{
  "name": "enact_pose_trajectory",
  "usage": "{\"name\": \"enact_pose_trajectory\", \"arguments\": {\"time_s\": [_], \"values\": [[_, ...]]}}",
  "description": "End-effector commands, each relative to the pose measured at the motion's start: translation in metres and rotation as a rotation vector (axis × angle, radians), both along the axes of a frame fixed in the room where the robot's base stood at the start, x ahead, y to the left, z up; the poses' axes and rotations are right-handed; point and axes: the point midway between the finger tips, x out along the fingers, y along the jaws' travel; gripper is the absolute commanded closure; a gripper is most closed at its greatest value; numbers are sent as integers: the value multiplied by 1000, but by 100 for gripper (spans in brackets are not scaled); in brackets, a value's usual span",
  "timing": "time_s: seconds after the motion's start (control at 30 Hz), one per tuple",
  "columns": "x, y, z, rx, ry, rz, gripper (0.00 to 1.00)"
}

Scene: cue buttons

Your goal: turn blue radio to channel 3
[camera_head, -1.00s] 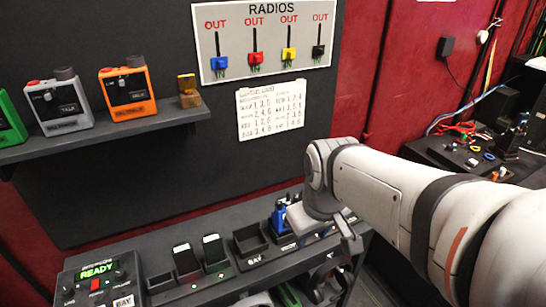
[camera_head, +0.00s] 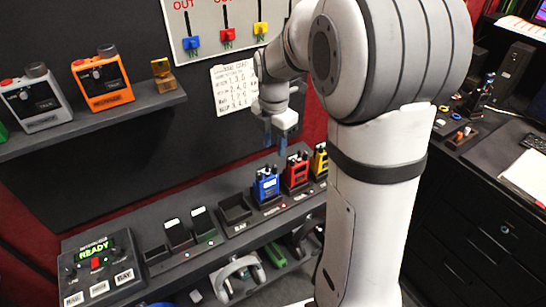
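The blue radio (camera_head: 266,187) stands upright in a slot of the long dark rack, left of the red and yellow radios. Dark stubs show on its top, but its channel setting is too small to read. My gripper (camera_head: 275,141) points down above the blue radio, apart from it. Its two fingers look spread with a gap between them, and nothing shows in them.
The red radio (camera_head: 295,173) stands close to the right of the blue one, with the yellow radio (camera_head: 320,161) beyond. An empty tray (camera_head: 235,208) is at its left. A console (camera_head: 98,262) reads READY. Orange (camera_head: 103,82) and grey radios sit on the wall shelf.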

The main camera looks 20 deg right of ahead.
Motion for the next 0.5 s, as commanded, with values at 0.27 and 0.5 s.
{"name": "enact_pose_trajectory", "arguments": {"time_s": [0.27, 0.5], "values": [[-2, 0, -43, -1, 5, -1, 64], [-2, 0, -69, -1, 3, -3, 64]]}}
